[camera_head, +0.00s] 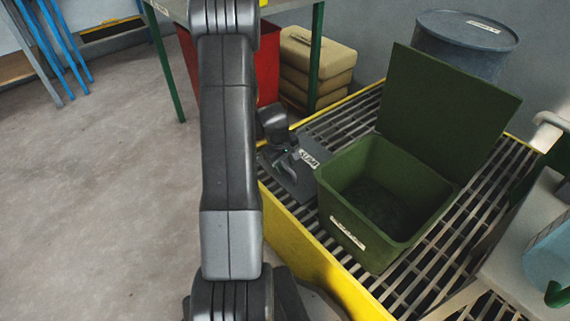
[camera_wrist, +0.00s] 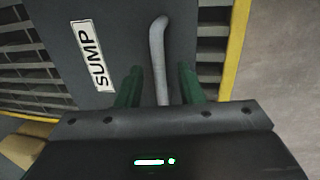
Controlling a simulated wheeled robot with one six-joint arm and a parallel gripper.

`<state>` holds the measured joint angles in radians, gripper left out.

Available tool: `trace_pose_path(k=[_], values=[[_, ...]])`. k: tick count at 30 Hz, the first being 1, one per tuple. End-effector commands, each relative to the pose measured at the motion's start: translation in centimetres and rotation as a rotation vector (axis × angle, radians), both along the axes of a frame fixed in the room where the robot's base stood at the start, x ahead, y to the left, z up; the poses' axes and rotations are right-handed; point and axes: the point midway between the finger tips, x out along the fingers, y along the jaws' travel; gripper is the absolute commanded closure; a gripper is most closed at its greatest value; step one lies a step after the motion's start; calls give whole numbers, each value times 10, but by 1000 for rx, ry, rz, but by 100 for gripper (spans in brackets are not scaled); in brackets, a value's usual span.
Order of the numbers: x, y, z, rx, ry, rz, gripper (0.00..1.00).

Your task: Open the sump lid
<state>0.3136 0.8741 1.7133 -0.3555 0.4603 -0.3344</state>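The sump lid (camera_head: 306,143) is a flat dark grey plate with a white SUMP label, set in the grating left of the green bin. It fills the middle of the wrist view (camera_wrist: 122,30), lying flat as far as I can see. Its grey bar handle (camera_wrist: 157,42) runs down between my fingers. My gripper (camera_wrist: 160,78) is open, with one green finger on each side of the handle and gaps to both. In the head view my gripper (camera_head: 284,152) is small and dark, just over the lid, partly hidden by my arm.
An open green bin (camera_head: 345,222) with its lid raised stands on the grating right of the sump lid. A yellow edge (camera_head: 300,245) borders the grating. Behind are a blue-grey drum (camera_head: 462,50), stacked tan sacks (camera_head: 318,55) and a red container (camera_head: 268,65). Floor at left is clear.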

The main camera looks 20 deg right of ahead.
Motion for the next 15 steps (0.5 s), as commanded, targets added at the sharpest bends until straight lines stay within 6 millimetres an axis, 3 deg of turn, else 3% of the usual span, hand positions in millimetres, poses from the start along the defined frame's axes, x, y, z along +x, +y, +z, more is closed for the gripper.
trace_pose_path(k=[3,8,15], values=[[0,0,0,0,0,0,68],[0,0,0,0,0,0,99],[0,0,1,1,0,0,100]])
